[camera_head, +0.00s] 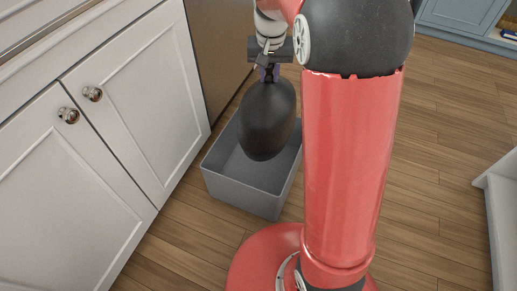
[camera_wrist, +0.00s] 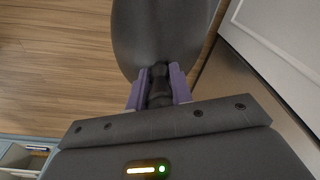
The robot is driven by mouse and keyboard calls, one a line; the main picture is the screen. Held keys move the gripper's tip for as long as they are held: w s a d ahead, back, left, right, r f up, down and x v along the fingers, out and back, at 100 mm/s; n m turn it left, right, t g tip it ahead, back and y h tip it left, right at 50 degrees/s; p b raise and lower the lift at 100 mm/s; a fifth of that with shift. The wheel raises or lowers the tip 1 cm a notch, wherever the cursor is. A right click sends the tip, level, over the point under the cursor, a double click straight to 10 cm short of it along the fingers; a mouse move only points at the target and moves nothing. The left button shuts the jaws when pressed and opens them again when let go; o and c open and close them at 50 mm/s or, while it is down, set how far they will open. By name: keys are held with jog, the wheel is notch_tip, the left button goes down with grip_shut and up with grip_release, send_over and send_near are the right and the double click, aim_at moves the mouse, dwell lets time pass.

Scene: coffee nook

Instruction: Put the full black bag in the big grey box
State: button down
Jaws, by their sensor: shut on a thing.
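The full black bag (camera_head: 267,117) hangs upright from my gripper (camera_head: 268,74). In the head view it shows over the opening of the big grey box (camera_head: 240,194), with its lower end in front of the box's inside. I cannot tell whether the bag touches the box floor. In the wrist view, the purple fingers of my gripper (camera_wrist: 159,88) are shut on the bag's narrow neck, and the bag's dark body (camera_wrist: 165,35) spreads beyond them. My red arm hides the right side of the box in the head view.
White cabinets (camera_head: 120,120) with round knobs stand close at the left of the box. A brown panel (camera_head: 228,45) is behind it. A white unit (camera_head: 497,200) stands at the right edge, and a blue cabinet (camera_head: 465,22) at the back right. The wooden floor between is clear.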

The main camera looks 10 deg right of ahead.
notch_tip(320, 180, down, 19)
jog(key=b, duration=0.4)
jog(key=shift+f, duration=0.1)
jog(key=shift+f, duration=0.35)
jog(key=shift+f+b, duration=0.2)
jog(key=shift+b, duration=0.15)
jog(key=c, duration=1.2)
grip_release()
jog(key=shift+s, duration=0.1)
jog(key=shift+c, duration=0.2)
